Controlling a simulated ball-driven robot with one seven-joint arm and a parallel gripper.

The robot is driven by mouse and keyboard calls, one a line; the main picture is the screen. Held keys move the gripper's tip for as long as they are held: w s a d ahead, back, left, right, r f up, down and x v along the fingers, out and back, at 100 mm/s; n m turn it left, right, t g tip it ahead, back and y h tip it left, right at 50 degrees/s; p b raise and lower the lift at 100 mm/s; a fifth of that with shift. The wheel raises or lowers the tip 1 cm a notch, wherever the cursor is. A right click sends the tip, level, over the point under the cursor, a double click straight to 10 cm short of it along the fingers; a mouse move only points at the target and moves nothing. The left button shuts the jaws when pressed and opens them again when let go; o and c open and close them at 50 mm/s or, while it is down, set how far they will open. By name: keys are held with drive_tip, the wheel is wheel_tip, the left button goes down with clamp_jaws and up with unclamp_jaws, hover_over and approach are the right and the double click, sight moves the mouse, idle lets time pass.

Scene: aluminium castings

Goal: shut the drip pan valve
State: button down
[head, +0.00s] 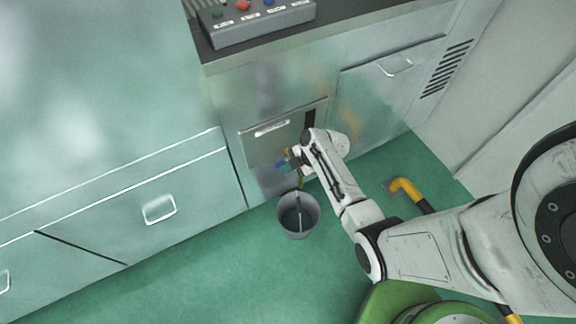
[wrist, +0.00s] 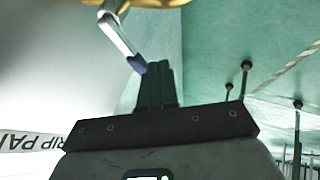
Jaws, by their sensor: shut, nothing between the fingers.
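The drip pan valve shows in the wrist view as a brass body (wrist: 165,3) at the top edge, with a metal lever (wrist: 115,32) ending in a blue grip. My gripper (wrist: 157,72) is shut and empty. Its fingertips are right beside the lever's blue end; I cannot tell whether they touch. In the head view the blue lever (head: 281,163) sticks out left below the drip pan front (head: 262,148), and my gripper (head: 294,161) is at the valve, which my wrist partly hides. A grey bucket (head: 284,226) stands below, with a thin pale streak running down into it.
A drip pan label (wrist: 30,142) shows upside down in the wrist view. A control box (head: 262,24) with buttons sits on the machine's top. The green floor (head: 210,285) left of the bucket is clear.

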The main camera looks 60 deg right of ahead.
drive_tip(key=shift+w, duration=0.1)
idle(0.3)
drive_tip(key=shift+w+m+h+b, duration=0.4)
drive_tip(key=shift+w+m+b, duration=0.3)
drive_tip(key=shift+w+b, duration=0.1)
drive_tip(key=shift+s, duration=0.2)
